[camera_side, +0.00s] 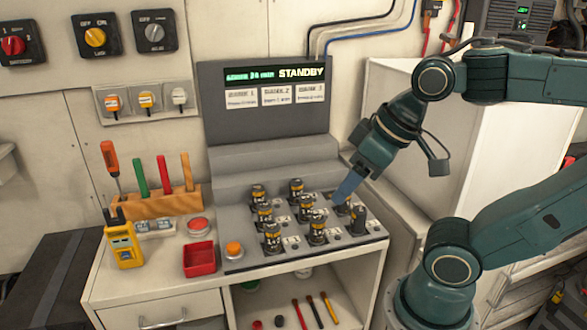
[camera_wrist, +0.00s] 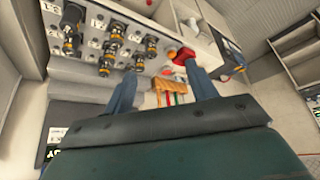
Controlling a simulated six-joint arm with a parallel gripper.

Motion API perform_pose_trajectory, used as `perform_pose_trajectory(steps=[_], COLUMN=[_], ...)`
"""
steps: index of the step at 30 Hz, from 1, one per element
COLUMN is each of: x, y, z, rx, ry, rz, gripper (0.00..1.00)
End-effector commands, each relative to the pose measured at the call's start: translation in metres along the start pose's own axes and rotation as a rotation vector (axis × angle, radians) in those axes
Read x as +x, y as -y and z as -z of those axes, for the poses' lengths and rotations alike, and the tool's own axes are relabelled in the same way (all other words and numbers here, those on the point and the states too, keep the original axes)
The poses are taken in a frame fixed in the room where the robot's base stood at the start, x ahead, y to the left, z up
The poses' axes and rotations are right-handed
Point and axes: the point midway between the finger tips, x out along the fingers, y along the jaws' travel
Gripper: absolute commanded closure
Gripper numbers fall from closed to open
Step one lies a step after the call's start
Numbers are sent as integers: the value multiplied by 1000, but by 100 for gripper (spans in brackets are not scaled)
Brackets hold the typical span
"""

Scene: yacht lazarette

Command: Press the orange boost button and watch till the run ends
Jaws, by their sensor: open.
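The orange button (camera_side: 234,249) sits at the front left corner of the grey charging console (camera_side: 285,262). It also shows in the wrist view (camera_wrist: 171,53), small, near the red tray. Nothing touches it. The display (camera_side: 275,74) on the upright panel reads STANDBY, with green text to its left too small to read surely. My gripper (camera_side: 346,188) is over the right part of the console, pointing down and left, well right of the button. In the wrist view its two fingers (camera_wrist: 160,72) are apart with nothing held between them.
Several dark and yellow battery cells (camera_side: 317,233) stand upright on the console between my gripper and the button. A red tray (camera_side: 199,259), a red round button (camera_side: 197,226), a yellow meter (camera_side: 124,245) and a wooden tool rack (camera_side: 160,205) are left of it.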

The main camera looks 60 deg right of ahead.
Motion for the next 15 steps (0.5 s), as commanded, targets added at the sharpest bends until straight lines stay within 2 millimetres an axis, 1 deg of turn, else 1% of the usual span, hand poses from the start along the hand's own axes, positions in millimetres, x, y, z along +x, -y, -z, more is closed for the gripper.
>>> perform_pose_trajectory(steps=[2, 3, 5, 6, 10, 11, 15], x=[0, 0, 0, 0, 0, 0, 0], y=[0, 0, 0, 0, 0, 0, 0], z=[0, 0, 0, 0, 0, 0, 0], rx=[0, 0, 0, 0, 0, 0, 0], ry=[0, 0, 0, 0, 0, 0, 0], rz=[0, 0, 0, 0, 0, 0, 0], gripper=[45, 53, 65, 72, 98, 100, 100])
